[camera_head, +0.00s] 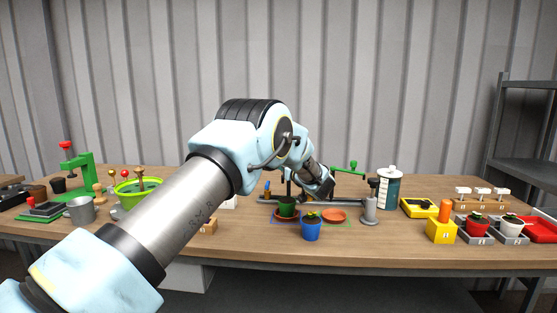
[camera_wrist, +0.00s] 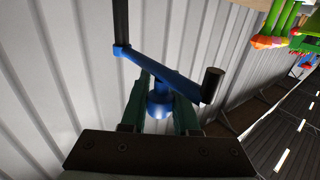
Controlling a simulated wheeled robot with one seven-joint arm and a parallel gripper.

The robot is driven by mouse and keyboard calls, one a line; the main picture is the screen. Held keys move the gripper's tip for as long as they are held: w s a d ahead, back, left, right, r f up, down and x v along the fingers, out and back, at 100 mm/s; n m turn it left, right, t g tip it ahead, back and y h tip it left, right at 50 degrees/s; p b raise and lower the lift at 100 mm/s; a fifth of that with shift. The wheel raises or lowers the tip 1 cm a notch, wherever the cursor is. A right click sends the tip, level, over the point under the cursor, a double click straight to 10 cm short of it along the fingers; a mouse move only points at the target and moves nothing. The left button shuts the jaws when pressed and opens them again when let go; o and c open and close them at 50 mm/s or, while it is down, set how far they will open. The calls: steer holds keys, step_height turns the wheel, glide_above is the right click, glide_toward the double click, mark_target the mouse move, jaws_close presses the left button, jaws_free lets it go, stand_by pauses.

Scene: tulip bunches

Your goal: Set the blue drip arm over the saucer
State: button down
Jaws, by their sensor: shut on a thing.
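In the wrist view, my gripper (camera_wrist: 160,95) is shut on the blue drip arm (camera_wrist: 183,77), with its round blue hub between the two dark green fingers. A black tube stands at the arm's left end and a dark knob sits at its right end. In the head view, an orange-red saucer (camera_head: 334,216) lies on the table right of the middle, below and near my wrist. My fingers and the held arm cannot be made out clearly there. The saucer does not show clearly in the wrist view.
Right are a yellow block (camera_head: 440,230) and potted plants; left, a grey mug (camera_head: 80,210).

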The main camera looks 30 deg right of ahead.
steer(key=shift+s+d+r+n+y, duration=0.1)
steer(key=shift+s+d+n+y, duration=0.15)
steer(key=shift+n+y, duration=0.5)
steer(key=shift+y, duration=0.35)
steer(key=c, duration=0.7)
jaws_free()
steer(key=shift+o, duration=0.2)
steer(key=s+b, duration=0.2)
steer(key=s, duration=0.9)
